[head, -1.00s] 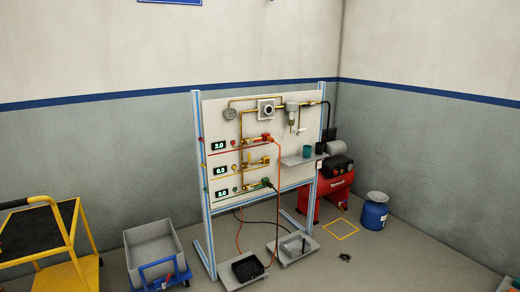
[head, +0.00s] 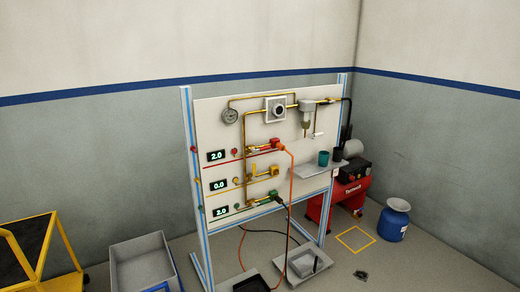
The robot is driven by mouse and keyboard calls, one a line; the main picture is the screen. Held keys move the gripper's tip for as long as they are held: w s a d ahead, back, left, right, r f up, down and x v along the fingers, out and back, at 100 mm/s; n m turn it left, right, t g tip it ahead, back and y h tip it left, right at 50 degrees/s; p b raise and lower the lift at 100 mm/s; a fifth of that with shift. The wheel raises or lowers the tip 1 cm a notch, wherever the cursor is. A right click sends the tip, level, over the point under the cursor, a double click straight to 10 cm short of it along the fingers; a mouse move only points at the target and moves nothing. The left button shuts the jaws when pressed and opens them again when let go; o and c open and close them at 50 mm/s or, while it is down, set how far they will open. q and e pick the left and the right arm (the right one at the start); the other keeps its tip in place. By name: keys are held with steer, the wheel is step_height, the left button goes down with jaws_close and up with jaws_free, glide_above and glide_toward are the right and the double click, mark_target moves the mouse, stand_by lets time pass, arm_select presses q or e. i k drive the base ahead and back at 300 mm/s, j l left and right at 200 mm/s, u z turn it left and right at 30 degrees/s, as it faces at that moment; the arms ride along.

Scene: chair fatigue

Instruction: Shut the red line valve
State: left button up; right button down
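The red line valve (head: 274,145) is on the upper of three rows on the upright white panel (head: 215,118), with an orange hose (head: 290,185) coming from its right end. A display reading 2.0 (head: 216,155) and a red knob (head: 234,152) are to its left. The yellow valve (head: 270,171) is below it beside a display reading 0.0 (head: 219,185). The green valve (head: 268,197) is lowest, beside a display reading 2.0 (head: 221,211). The handle positions are too small to tell surely. Neither of my grippers is in view.
A shelf with a teal cup (head: 323,158) juts from the panel's right side. Trays (head: 301,263) lie on the floor at its foot. A grey bin (head: 142,262) and yellow cart (head: 40,255) are left; a red compressor (head: 350,190) and blue canister (head: 394,222) are right.

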mark_target(262, 149)
steer(key=i, duration=0.65)
steer(key=i+l+u, duration=0.15)
steer(key=i, duration=0.5)
steer(key=i+l, duration=0.1)
steer(key=i, duration=0.55)
steer(key=j+u, duration=0.05)
